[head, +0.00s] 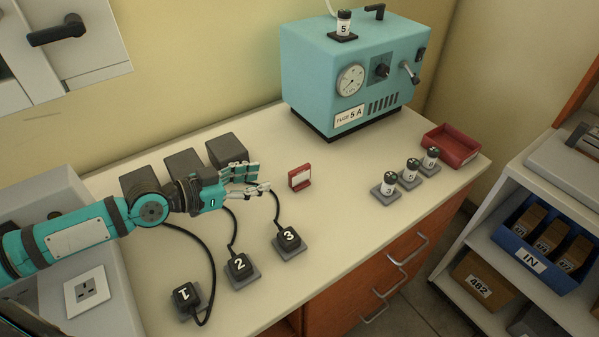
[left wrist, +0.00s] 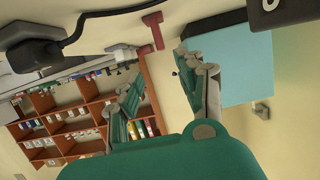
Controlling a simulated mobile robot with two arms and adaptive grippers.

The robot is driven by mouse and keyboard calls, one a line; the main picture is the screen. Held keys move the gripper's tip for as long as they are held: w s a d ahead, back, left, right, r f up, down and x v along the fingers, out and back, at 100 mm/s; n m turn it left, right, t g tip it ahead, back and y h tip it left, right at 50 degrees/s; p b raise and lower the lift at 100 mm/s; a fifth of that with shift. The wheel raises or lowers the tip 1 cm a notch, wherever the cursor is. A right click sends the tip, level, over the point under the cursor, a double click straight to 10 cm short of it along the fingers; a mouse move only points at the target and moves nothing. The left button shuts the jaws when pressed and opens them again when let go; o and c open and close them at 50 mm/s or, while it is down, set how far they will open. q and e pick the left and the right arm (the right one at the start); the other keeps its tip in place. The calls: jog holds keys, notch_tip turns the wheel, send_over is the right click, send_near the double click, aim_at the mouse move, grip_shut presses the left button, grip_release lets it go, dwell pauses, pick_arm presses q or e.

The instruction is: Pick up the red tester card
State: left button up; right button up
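The red tester card (head: 299,177), with a white label on its face, stands upright on the pale worktop near the middle of the head view. My left gripper (head: 262,180) is just left of it, above the worktop, with its fingers pointing right towards the card and a gap between them and it. In the left wrist view the gripper (left wrist: 158,85) is open and empty, its two fingers spread. The red card (left wrist: 153,30) shows there beyond the fingertips, near the top. My right gripper is not in view.
Cabled plugs 1, 2 (head: 240,265) and 3 (head: 289,240) lie in front of the gripper; dark blocks (head: 184,166) stand behind. A teal fuse box (head: 350,80), three numbered fuses (head: 409,173) and a red tray (head: 452,146) are to the right. Worktop around the card is clear.

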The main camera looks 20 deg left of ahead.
aim_at(291, 172)
pick_arm(q)
jog(key=p+x, duration=0.3)
jog(key=x, duration=1)
jog(key=shift+a+f, duration=0.15)
jog(key=shift+f, duration=0.05)
grip_shut()
